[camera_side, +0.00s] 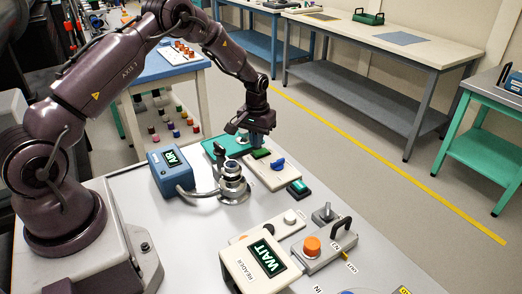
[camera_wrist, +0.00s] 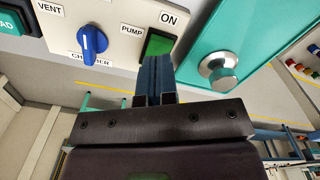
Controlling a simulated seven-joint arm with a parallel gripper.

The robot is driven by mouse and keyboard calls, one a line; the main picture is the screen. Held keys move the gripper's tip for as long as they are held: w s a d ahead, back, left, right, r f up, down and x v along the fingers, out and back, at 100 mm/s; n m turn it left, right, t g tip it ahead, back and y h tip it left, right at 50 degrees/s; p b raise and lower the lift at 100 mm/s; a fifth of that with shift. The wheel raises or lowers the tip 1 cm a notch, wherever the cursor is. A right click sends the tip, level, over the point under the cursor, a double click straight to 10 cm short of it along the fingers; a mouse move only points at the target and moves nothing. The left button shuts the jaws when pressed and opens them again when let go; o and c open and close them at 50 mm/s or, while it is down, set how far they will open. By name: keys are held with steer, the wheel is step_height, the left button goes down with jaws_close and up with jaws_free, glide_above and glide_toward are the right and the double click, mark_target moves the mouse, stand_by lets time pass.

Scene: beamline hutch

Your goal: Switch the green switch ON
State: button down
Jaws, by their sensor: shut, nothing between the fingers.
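The green switch (camera_wrist: 158,43) is a rocker on a pale panel (camera_wrist: 115,18), between a PUMP label on its left and an ON label above it. It also shows in the side view (camera_side: 261,153), at the far end of the panel (camera_side: 284,178). My gripper (camera_wrist: 157,62) is shut and empty, with its blue fingers together just below the switch in the wrist view. In the side view my gripper (camera_side: 258,143) points down at the switch. I cannot tell whether the fingertips touch it, or which way the rocker is tilted.
A blue knob (camera_wrist: 94,40) sits left of the switch on the same panel. A teal plate with a metal knob (camera_wrist: 220,72) lies close on the right. A metal stand (camera_side: 233,184), a blue AIR box (camera_side: 170,170) and a READER box showing WAIT (camera_side: 262,262) share the table.

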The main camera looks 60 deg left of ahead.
mark_target(257, 152)
steer(key=shift+f, duration=1.3)
stand_by(0.5)
steer(key=shift+r, duration=3.5)
